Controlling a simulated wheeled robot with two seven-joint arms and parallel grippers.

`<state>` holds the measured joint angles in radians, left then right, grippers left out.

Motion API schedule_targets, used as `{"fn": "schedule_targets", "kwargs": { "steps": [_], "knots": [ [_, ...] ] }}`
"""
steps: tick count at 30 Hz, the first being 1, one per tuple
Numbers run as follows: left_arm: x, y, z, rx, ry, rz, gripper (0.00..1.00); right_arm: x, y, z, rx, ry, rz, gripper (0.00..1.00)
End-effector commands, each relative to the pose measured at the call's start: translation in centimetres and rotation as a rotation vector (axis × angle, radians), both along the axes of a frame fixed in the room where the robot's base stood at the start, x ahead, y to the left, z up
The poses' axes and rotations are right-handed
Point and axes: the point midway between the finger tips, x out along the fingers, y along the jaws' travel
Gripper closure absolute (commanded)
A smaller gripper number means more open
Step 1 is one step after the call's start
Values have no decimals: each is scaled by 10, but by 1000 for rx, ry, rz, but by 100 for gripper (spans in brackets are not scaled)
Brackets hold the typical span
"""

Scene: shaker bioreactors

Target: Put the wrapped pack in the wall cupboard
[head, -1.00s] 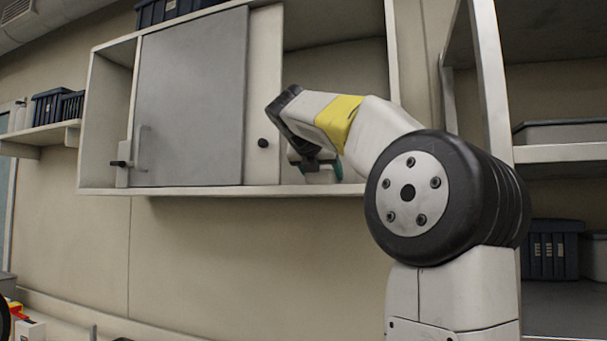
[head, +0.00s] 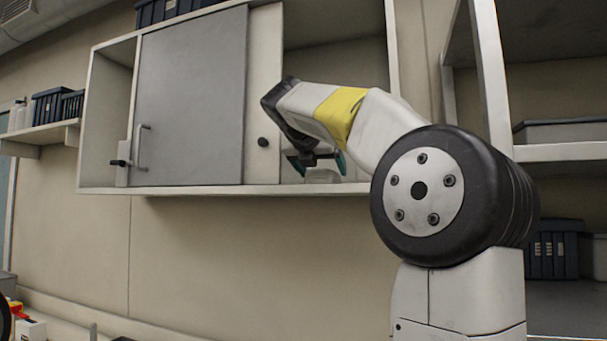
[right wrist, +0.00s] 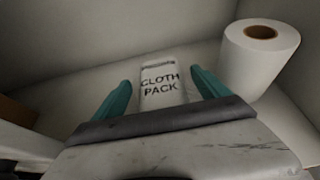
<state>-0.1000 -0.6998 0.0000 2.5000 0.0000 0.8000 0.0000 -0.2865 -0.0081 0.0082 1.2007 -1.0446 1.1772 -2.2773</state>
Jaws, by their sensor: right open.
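The wrapped pack (right wrist: 160,92), pale and labelled "CLOTH PACK", rests on the floor of the wall cupboard (head: 215,190), behind the cupboard's open right part. In the head view only a pale bit of the pack (head: 322,177) shows under my right gripper (head: 318,165). My right gripper is open, its teal fingers apart on either side of the pack; the right wrist view shows the gripper (right wrist: 160,80) with gaps beside the pack. The grey sliding door (head: 190,100) covers the cupboard's middle. My left gripper is not in view.
A white paper roll (right wrist: 258,60) stands in the cupboard, right of the pack in the right wrist view. The cupboard's right side wall (head: 392,50) is close to my forearm. A shelf rack (head: 560,153) with bins stands at the right.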

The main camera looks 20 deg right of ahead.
Motion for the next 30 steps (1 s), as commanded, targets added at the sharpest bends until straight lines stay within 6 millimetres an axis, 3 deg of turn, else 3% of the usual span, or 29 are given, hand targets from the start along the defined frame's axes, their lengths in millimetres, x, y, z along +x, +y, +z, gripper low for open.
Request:
{"fn": "schedule_targets", "kwargs": {
  "steps": [9, 15, 30],
  "knots": [
    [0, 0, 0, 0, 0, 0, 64, -51, 39, 27, 0, -3, 2, 15],
    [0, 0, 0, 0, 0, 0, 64, -70, 53, 36, 1, -2, 1, 15],
    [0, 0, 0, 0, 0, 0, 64, -74, 55, 39, 0, -1, 0, 15]
  ]
}}
